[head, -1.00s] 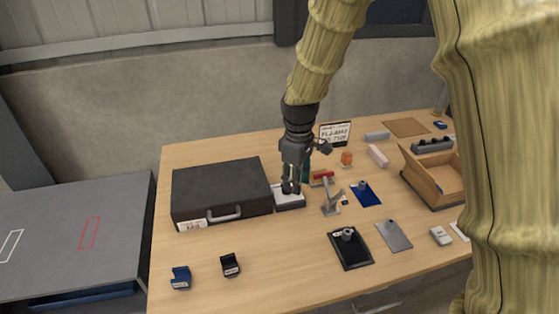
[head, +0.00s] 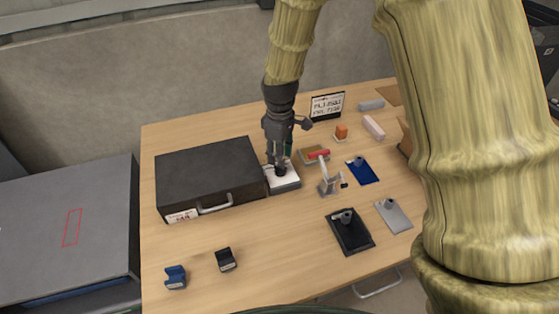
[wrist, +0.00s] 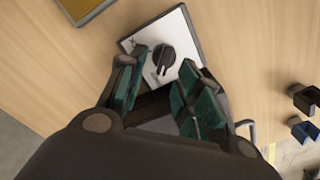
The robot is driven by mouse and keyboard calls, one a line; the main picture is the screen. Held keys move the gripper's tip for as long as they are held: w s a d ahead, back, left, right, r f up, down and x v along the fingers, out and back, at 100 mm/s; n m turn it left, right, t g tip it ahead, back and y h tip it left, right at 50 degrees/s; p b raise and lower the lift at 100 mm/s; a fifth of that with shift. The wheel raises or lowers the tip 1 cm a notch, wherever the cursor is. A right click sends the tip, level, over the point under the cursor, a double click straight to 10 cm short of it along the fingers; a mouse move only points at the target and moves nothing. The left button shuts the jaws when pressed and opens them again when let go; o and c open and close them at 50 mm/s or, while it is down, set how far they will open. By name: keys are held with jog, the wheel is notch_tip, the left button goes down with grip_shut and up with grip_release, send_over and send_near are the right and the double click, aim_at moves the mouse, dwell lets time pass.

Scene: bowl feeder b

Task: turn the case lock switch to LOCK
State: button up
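The lock switch is a black rotary knob on a white-faced grey box (head: 288,183) just right of the black case (head: 210,172). In the wrist view the knob (wrist: 163,58) shows a pale pointer line, on the white plate (wrist: 180,35) with small dark marks I cannot read. My gripper (head: 278,168) points down over the box; in the head view its fingers partly hide the knob. In the wrist view my gripper (wrist: 163,72) is open, its green-padded fingers apart with the knob between or just beyond the tips. Contact with the knob cannot be told.
A black plate (head: 351,233), a blue plate (head: 362,172) and a grey plate (head: 394,216) lie further right. Two small holders, blue (head: 176,277) and black (head: 226,259), sit front left. The front middle is clear.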

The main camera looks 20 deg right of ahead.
aim_at(280, 170)
jog(key=shift+s+f, duration=0.1)
jog(key=shift+f, duration=0.4)
jog(key=shift+s+f, duration=0.45)
jog(key=shift+f, duration=0.05)
jog(key=shift+w+f+p, duration=0.3)
jog(key=shift+w+f, duration=0.05)
jog(key=shift+f, duration=0.5)
jog(key=shift+s+r, duration=0.15)
jog(key=shift+s, duration=0.05)
jog(key=shift+w, duration=0.1)
grip_shut()
